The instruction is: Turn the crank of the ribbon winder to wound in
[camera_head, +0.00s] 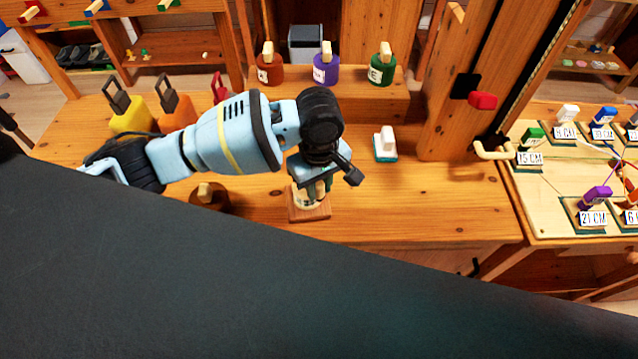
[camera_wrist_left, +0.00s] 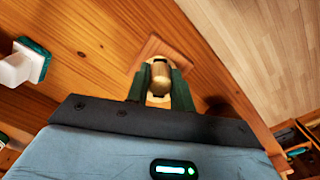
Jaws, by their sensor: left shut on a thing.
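My left gripper (camera_head: 316,188) points down over the wooden work table and is shut on a pale wooden knob, which shows between the fingers in the left wrist view (camera_wrist_left: 160,76). The knob belongs to a small cream piece on a square wooden base (camera_head: 310,213), which looks like the ribbon winder with its crank. The base also shows in the left wrist view (camera_wrist_left: 153,46). The fingers and wrist hide much of this piece, so I cannot tell the crank's angle. My right gripper is not in view.
A white-handled block (camera_head: 385,144) stands right of the gripper. A round brown piece (camera_head: 208,197) is to its left. Brown, purple (camera_head: 325,69) and green weights stand on the raised shelf behind. A pegged board (camera_head: 543,200) with labels is at right. The table's front right is clear.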

